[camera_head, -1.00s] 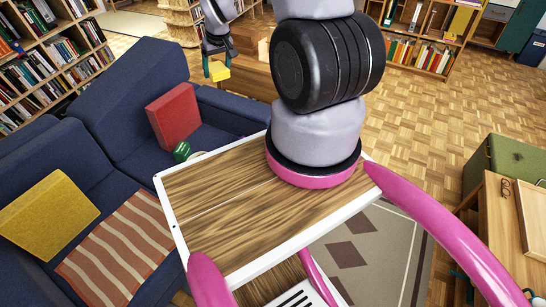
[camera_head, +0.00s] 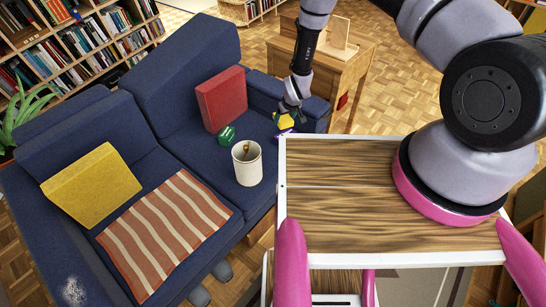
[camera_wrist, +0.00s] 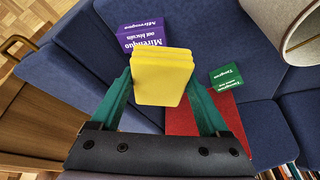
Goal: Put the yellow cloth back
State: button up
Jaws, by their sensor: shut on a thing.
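My gripper (camera_head: 285,119) is shut on the yellow cloth (camera_wrist: 163,78), a folded, blocky bundle between the two green fingers in the wrist view. In the head view the yellow cloth (camera_head: 288,122) shows small at the end of my arm, over the right end of the blue sofa seat (camera_head: 170,150). A purple biscuit box (camera_wrist: 140,36) is below and just beyond the cloth in the wrist view. Whether the cloth touches anything below is hard to tell.
A wooden desk (camera_head: 340,62) stands behind the sofa's right armrest.

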jog(key=n, duration=0.1)
send_over(272, 156)
jog(key=d, duration=0.1)
notch_tip(272, 156, down, 7)
jog(key=f, duration=0.3)
jog(key=s+f, duration=0.1)
jog(key=f, duration=0.1)
jog(key=shift+s+a+f, duration=0.1)
jog(key=shift+a+f, duration=0.15)
jog(key=shift+f, duration=2.65)
jog(key=shift+f, duration=0.15)
jog(key=o, duration=1.2)
jog(key=shift+c, duration=0.2)
